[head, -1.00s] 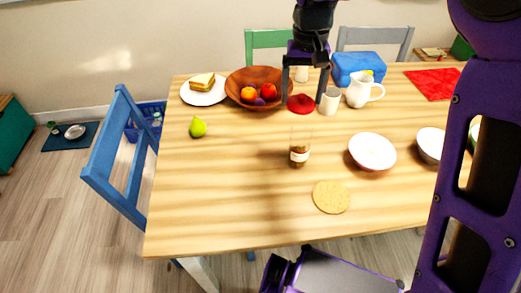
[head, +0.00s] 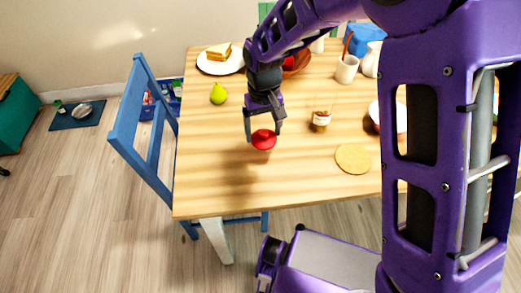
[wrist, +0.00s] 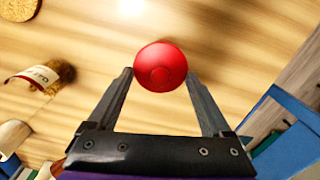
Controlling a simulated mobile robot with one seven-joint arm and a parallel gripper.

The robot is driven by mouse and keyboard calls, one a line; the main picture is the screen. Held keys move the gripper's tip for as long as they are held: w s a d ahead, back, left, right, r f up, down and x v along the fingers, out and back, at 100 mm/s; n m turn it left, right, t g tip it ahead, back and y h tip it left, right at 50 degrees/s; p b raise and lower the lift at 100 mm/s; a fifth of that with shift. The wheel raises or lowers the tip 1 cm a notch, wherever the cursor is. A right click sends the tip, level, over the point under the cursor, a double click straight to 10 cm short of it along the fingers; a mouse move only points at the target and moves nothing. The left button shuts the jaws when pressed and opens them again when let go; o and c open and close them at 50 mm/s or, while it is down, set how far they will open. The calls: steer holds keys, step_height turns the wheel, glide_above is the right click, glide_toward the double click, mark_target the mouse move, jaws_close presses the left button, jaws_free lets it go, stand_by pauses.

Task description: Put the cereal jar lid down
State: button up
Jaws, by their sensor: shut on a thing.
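A round red lid (head: 264,140) with a small knob is between the fingertips of my gripper (head: 263,128), which is shut on it. The lid is over the front left part of the wooden table, apparently above the top, with a shadow nearby. In the wrist view the lid (wrist: 160,66) sits between the two finger ends (wrist: 160,80). A glass jar (head: 321,120) with a pale label and brown contents stands to the right of the lid; it also shows at the left of the wrist view (wrist: 38,78).
A round tan mat (head: 353,158) lies right of the gripper. A green pear (head: 218,94), a sandwich plate (head: 221,66) and a white cup (head: 346,69) are farther back. A blue chair (head: 140,120) stands at the left edge. The front left tabletop is clear.

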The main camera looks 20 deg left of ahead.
mark_target(263, 153)
steer(key=shift+f+b, duration=0.4)
steer(key=shift+f, duration=2.8)
steer(key=shift+f, duration=0.1)
steer(key=o, duration=1.1)
step_height(263, 153, up, 12)
steer(key=shift+r+p, duration=0.15)
steer(key=shift+p, duration=0.75)
